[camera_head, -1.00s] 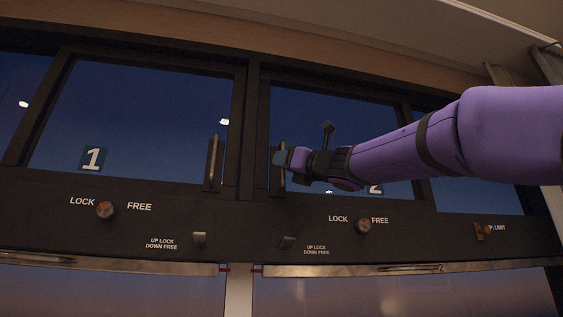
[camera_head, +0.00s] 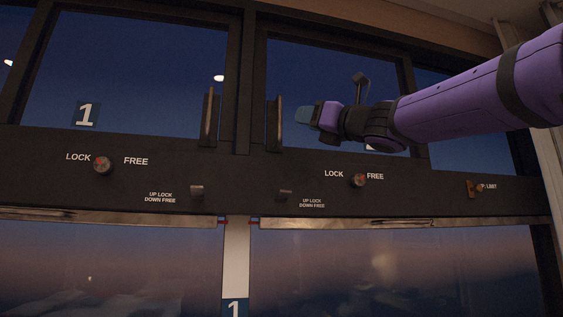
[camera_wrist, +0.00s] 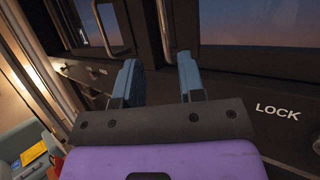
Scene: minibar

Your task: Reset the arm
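My purple arm reaches in from the right in the head view. My gripper (camera_head: 303,115) is in front of the upper right glass door (camera_head: 330,60), to the right of that door's vertical handle (camera_head: 274,124) and apart from it. In the wrist view the two blue fingers of my gripper (camera_wrist: 160,78) stand apart with nothing between them. The gripper is open and empty.
The upper left door (camera_head: 140,70), marked 1, has its own handle (camera_head: 209,118). Lock knobs (camera_head: 102,164) (camera_head: 359,180) and small latches (camera_head: 196,191) (camera_head: 285,195) sit on the dark rail below. Lower glass panels (camera_head: 400,265) are underneath. A teal box (camera_wrist: 25,150) shows at lower left in the wrist view.

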